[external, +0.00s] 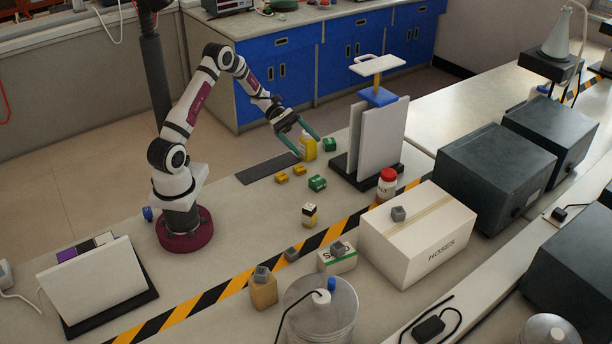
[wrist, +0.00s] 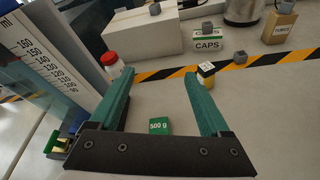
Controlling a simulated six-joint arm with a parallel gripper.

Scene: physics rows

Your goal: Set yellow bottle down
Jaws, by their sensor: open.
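The bottle is not visible in that view.
Green weights (external: 317,183), small yellow blocks (external: 282,177) and a yellow-black block (external: 309,214) lie nearby. A white panel stand (external: 376,137) rises to the right, with a red-lidded jar (external: 387,183) in front. The dark mat (external: 266,168) is clear.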

